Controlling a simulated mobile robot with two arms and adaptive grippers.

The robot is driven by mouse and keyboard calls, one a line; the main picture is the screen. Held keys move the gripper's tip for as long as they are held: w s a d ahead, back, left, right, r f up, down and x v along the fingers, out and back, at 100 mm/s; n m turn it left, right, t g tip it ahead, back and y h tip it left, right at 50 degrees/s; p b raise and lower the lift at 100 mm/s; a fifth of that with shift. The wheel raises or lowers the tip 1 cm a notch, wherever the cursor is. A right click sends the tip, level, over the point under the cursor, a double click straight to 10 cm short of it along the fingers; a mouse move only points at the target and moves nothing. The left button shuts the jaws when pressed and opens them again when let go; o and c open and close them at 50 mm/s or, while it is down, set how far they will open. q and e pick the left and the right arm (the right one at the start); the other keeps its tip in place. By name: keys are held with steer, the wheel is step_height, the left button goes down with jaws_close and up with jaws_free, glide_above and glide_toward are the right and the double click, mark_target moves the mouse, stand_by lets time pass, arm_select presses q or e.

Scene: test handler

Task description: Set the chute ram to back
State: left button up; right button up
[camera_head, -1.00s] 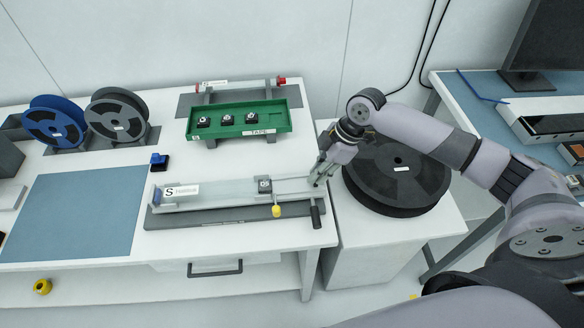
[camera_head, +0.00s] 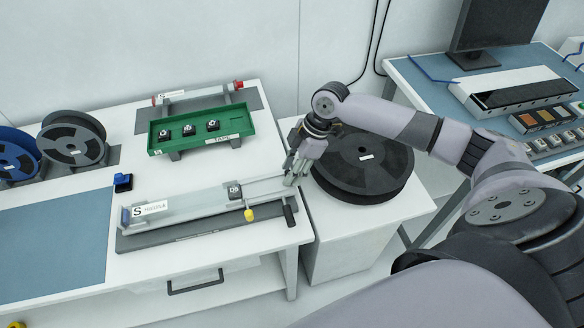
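The chute (camera_head: 190,212) is a long grey rail with clear walls at the front right of the white bench, with a white "S" label at its left end. A dark block marked "DS" (camera_head: 234,190) sits at it right of centre. A yellow knob (camera_head: 249,214) and a black handle (camera_head: 288,213) stick out at its front right; I cannot tell which part is the ram. My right gripper (camera_head: 291,178) points down at the chute's right end, behind the black handle. Its fingers are small and overlap the rail, so contact and opening are unclear. My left gripper is out of view.
A green tray (camera_head: 242,125) with several dark blocks stands behind the chute, before a second rail. A large black reel (camera_head: 376,185) lies on a white stand right of my gripper. A blue mat (camera_head: 50,245) lies left. A small blue item (camera_head: 123,182) sits behind the chute's left end.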

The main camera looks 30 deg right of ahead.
steer(key=shift+r, duration=0.1)
steer(key=v, duration=1.1)
steer(key=shift+d+r, duration=0.25)
steer(key=shift+r, duration=0.1)
steer(key=shift+s, duration=0.1)
